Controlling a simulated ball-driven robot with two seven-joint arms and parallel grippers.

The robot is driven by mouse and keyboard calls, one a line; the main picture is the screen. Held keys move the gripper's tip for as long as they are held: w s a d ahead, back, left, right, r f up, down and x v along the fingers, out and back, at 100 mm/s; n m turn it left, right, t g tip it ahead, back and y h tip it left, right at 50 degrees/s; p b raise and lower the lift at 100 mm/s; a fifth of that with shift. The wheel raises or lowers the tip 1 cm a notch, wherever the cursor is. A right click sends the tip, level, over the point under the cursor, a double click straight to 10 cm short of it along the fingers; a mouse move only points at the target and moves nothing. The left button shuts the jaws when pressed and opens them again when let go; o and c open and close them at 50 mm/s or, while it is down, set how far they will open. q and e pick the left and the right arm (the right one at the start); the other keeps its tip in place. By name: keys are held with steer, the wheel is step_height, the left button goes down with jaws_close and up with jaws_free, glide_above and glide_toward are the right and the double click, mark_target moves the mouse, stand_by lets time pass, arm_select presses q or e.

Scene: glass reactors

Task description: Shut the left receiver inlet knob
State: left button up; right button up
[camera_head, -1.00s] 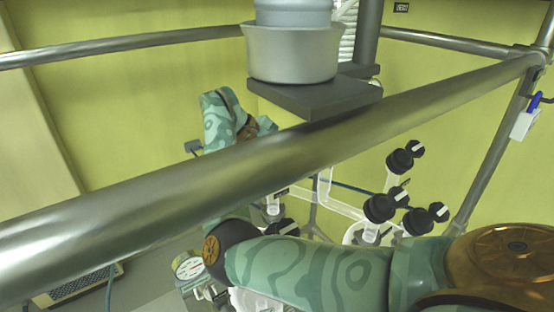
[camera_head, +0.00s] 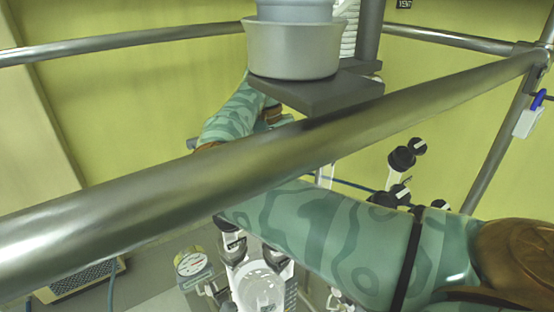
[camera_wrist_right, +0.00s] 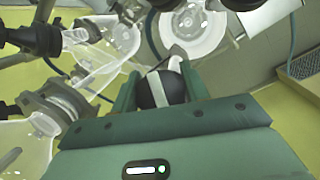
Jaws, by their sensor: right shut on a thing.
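In the right wrist view my right gripper (camera_wrist_right: 158,88) is shut on a black knob with a white stripe (camera_wrist_right: 163,90), one green finger on each side of it. I cannot tell from the head view which knob this is, because the rail, shelf and arm hide the gripper there. My right arm (camera_head: 330,235) crosses the head view from the right and passes behind the rail. Black knobs with white marks (camera_head: 402,158) stand on glass tubing at right. More black fittings (camera_head: 230,240) sit above a clear glass vessel (camera_head: 262,288) at the bottom. My left gripper is not in view.
A thick metal rail (camera_head: 150,190) runs diagonally across the head view. A grey pot (camera_head: 290,48) stands on a dark shelf (camera_head: 320,92) above. A round gauge (camera_head: 192,263) is at lower left. Glass tubing (camera_wrist_right: 95,65) and a black cap (camera_wrist_right: 38,38) lie close left of the gripper.

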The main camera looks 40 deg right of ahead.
steer(key=m+t+y, duration=0.1)
steer(key=m, duration=0.1)
steer(key=m+t+y, duration=0.1)
steer(key=m, duration=0.1)
steer(key=shift+w+a+f, duration=0.1)
steer(key=shift+a+f, duration=0.1)
stand_by(0.5)
steer(key=o, duration=1)
steer(key=shift+a+r, duration=0.1)
steer(key=shift+w+r, duration=0.1)
steer(key=shift+d+r+b, duration=0.2)
steer(key=shift+r+b, duration=0.05)
steer(key=shift+r, duration=0.95)
steer(key=shift+d+r+b, duration=0.25)
steer(key=shift+r+b, duration=0.05)
steer(key=shift+r, duration=0.85)
steer(key=shift+d+r+b, duration=0.2)
steer(key=shift+r+b, duration=0.05)
steer(key=shift+r, duration=0.95)
